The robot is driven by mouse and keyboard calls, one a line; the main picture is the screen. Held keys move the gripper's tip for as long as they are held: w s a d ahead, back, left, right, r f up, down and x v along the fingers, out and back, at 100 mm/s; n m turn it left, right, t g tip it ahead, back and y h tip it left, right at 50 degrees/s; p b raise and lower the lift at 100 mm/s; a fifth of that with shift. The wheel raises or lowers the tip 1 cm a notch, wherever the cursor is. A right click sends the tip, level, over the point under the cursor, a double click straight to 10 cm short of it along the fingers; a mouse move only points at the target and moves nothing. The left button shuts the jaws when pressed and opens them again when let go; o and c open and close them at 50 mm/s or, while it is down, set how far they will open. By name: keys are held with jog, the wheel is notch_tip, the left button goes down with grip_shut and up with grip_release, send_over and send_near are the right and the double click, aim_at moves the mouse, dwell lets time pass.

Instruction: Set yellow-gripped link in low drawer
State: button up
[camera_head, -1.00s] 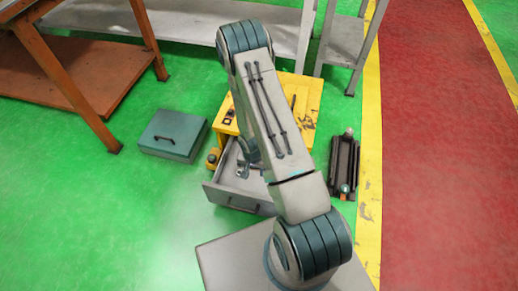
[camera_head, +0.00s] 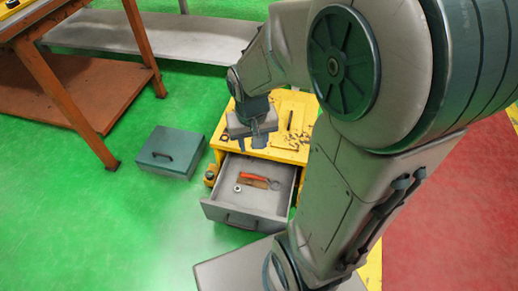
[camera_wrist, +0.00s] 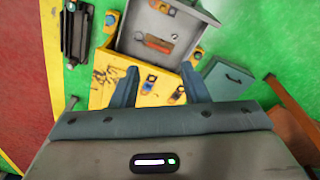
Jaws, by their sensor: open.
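The low drawer (camera_head: 222,212) of the yellow cabinet (camera_head: 293,150) is pulled open. A tool with an orange-red grip (camera_head: 250,177) lies flat in it beside a small pale ring (camera_head: 237,188). The tool also shows in the wrist view (camera_wrist: 158,43). I see no clearly yellow-gripped link and cannot tell whether this tool is it. My gripper (camera_head: 250,138) is above the cabinet top, behind the drawer. In the wrist view its two fingers (camera_wrist: 160,84) are apart with nothing held.
A teal box (camera_head: 170,152) stands on the green floor left of the cabinet. A small yellow object (camera_head: 210,175) is beside the cabinet. An orange-framed table (camera_head: 80,95) is at the left. A dark rack (camera_wrist: 75,35) shows in the wrist view. Open floor lies left of the drawer.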

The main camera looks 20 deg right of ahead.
jog(key=s+a+r+n, duration=0.1)
jog(key=s+r, duration=0.4)
jog(key=s, duration=0.2)
jog(key=shift+s+a+r+n+y, duration=0.2)
jog(key=shift+r+n+y, duration=0.1)
jog(key=shift+n, duration=0.1)
jog(key=shift+w, duration=0.1)
jog(key=shift+c, duration=0.5)
